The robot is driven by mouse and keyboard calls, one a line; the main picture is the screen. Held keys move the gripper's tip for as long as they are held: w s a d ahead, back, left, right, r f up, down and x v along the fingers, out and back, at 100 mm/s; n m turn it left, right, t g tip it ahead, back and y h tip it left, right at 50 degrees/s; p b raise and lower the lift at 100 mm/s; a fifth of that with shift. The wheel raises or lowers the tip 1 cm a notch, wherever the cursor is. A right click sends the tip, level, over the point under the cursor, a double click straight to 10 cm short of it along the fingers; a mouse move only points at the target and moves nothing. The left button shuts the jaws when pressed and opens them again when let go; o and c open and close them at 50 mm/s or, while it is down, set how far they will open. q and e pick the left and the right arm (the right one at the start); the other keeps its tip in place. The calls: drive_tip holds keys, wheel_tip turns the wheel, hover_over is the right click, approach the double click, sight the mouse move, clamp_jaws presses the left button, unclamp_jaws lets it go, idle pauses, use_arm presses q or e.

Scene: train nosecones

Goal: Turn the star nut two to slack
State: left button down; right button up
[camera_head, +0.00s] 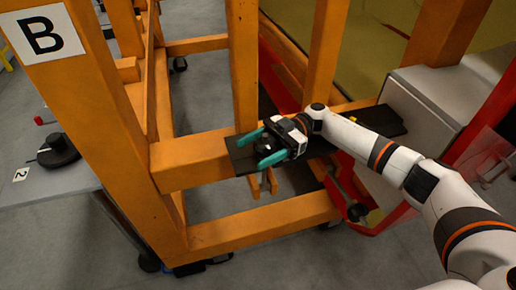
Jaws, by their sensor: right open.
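My right gripper (250,153) reaches in from the right, its two teal fingers apart, over a dark plate (243,168) on the orange frame. Something dark shows between the fingers; I cannot tell whether it is a star nut or part of my gripper. I cannot tell whether this knob is star nut two. My left gripper is not in view.
The orange frame (110,120) with a B sign (43,34) fills the left and middle. Its uprights and beams stand close around my right gripper. A grey box (430,105) and red parts are at the right. Open grey floor (290,250) lies below.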

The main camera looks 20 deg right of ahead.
drive_tip(key=b+v, duration=0.4)
drive_tip(key=v, duration=0.6)
drive_tip(key=shift+w+d+f, duration=0.1)
drive_tip(key=shift+w+d, duration=0.15)
drive_tip(key=shift+d, duration=0.1)
drive_tip(key=shift+w+d+b, duration=0.15)
drive_tip(key=shift+d+b, duration=0.2)
drive_tip(key=shift+d, duration=0.25)
drive_tip(key=shift+a, duration=0.1)
